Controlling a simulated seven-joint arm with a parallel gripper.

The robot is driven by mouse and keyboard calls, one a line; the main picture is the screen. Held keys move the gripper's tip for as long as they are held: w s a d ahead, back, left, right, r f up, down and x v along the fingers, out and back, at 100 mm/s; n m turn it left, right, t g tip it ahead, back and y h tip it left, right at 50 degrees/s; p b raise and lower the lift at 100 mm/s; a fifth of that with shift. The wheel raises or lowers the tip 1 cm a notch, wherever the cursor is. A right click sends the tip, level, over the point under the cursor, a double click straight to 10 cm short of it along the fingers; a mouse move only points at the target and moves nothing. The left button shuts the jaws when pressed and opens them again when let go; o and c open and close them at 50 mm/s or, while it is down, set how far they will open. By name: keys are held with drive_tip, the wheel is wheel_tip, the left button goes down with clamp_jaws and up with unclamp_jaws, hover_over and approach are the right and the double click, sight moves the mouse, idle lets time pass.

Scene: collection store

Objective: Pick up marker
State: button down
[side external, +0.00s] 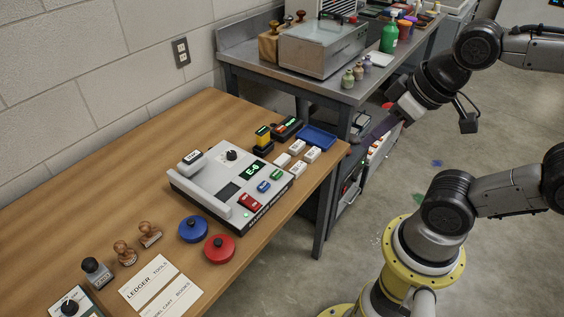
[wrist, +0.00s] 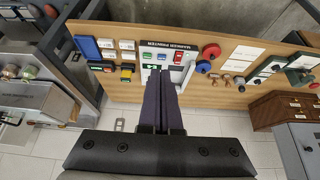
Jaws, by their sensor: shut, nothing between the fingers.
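No pen-like marker can be made out for certain in either view. A grey labelling machine (side external: 215,195) with colored buttons and a green "E-6" display stands on the wooden table (side external: 110,165); it also shows in the wrist view (wrist: 178,58). My gripper (side external: 366,140) has long dark purple fingers and hangs off the table's right end, beside the metal bench. In the wrist view my gripper (wrist: 160,78) has its fingers together, with nothing between them, and they hide part of the machine and table edge.
Small white blocks (side external: 297,146), a blue tray (side external: 316,137) and a yellow-black stamp (side external: 263,138) stand near the table's right end. Blue (side external: 193,229) and red (side external: 219,248) round knobbed pieces and wooden stamps (side external: 149,234) lie forward. The metal bench (side external: 340,92) holds a glass-topped box and bottles.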

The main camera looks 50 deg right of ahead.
idle(0.4)
drive_tip(key=shift+c, duration=2.2)
unclamp_jaws()
